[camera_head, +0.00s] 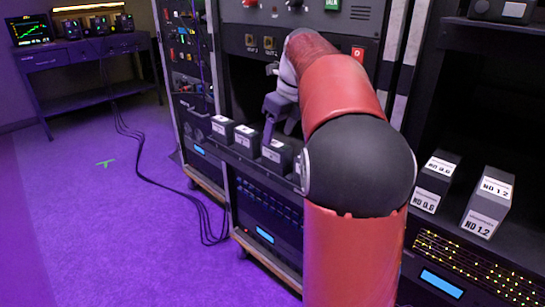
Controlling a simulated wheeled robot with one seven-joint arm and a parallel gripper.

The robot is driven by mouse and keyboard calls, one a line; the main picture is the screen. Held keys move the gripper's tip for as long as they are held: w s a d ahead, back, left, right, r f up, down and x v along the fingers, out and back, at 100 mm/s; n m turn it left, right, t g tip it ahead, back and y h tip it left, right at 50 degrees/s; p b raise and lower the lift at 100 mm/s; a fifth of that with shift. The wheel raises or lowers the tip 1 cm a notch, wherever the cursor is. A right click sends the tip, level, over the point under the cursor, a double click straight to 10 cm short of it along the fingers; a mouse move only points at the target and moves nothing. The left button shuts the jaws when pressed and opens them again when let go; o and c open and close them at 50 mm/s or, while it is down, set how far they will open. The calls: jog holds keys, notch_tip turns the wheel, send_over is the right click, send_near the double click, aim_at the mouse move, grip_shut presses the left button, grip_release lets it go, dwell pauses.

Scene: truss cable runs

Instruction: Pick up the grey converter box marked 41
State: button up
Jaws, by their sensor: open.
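Several small grey boxes with white labels stand in a row on a rack shelf in the head view: one at the left (221,130), a second (246,140), a third (275,154), and one more partly behind my arm. Their labels are too small to read, so I cannot tell which is marked 41. My gripper (278,122) points down over the row, just above and behind the third box. It is open, and I see nothing held in it. My red and black arm hides the right end of the row and part of the gripper.
Two taller grey boxes labelled ND 0.6 (436,181) and ND 1.2 (488,203) stand on the right rack. Black cables (152,180) run over the purple floor at left. A bench with a monitor (31,30) stands at the back left. Rack posts flank my arm.

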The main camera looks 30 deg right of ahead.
aim_at(276, 144)
jog(key=x, duration=0.4)
jog(key=b+x, duration=0.1)
jog(key=x, duration=0.1)
jog(key=shift+s+a+f, duration=0.15)
jog(key=shift+s+f, duration=0.15)
jog(key=shift+s, duration=0.05)
jog(key=shift+c, duration=0.2)
jog(key=shift+r, duration=0.1)
jog(key=c, duration=1.2)
